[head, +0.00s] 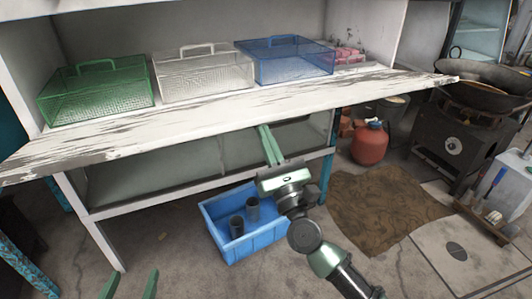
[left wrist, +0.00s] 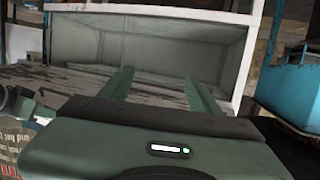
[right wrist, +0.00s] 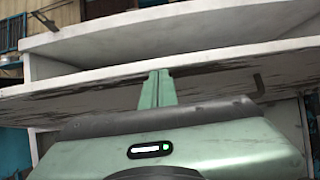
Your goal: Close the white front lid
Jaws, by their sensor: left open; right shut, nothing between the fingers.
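The white front lid (head: 200,118) is a long panel with peeling paint. It lies folded out, roughly level, along the front of the white cabinet in the head view. Its worn face also shows in the right wrist view (right wrist: 90,95), with a dark handle (right wrist: 258,86) at the right. My right gripper (head: 264,130) is shut and empty, its fingertips at or just below the lid's front edge; I cannot tell whether they touch. My left gripper (head: 131,280) is open and empty, low at the bottom left, apart from the lid. Only its fingers show in the head view.
Green (head: 98,92), white (head: 204,73) and blue (head: 284,60) wire baskets stand on the shelf behind the lid. A blue crate (head: 252,245) with dark cups sits on the floor below. A red gas bottle (head: 369,144) and a wok stove (head: 458,136) are at right.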

